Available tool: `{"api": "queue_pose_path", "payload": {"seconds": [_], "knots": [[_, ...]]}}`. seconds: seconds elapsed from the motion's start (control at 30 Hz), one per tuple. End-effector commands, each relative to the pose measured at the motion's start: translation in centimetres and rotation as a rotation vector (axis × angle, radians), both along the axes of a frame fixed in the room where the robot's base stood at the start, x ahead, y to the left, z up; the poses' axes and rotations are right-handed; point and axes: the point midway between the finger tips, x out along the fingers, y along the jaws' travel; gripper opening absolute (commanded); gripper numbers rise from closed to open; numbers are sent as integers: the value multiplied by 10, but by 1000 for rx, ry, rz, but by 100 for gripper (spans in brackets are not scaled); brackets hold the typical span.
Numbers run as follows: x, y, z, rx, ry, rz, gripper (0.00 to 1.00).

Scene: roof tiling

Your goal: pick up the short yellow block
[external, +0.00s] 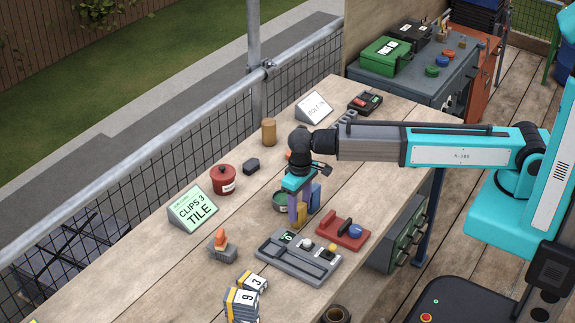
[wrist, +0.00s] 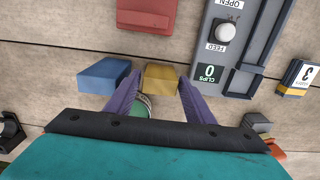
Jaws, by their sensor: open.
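The short yellow block (wrist: 160,77) lies between the tips of my gripper (wrist: 160,88) in the wrist view, with a finger on either side. Whether the fingers touch it I cannot tell. My gripper's jaws are open. In the external view the yellow block (external: 302,214) shows beside the purple fingers and is partly hidden by them. A blue block (wrist: 103,76) lies just left of the left finger in the wrist view; it also shows in the external view (external: 315,196).
A green round container (external: 279,201) stands close behind my gripper. A grey clip panel (external: 298,262) and a red device (external: 343,234) lie close in front. A red pot (external: 223,178) and a green sign (external: 194,208) stand left. Bare wood lies between.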

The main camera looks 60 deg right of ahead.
Motion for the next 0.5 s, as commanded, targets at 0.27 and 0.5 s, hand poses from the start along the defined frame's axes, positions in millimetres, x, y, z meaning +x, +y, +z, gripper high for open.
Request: {"api": "queue_pose_path", "payload": {"seconds": [0.27, 0.5], "knots": [[0, 0, 0, 0, 0, 0, 48], [0, 0, 0, 0, 0, 0, 43]]}}
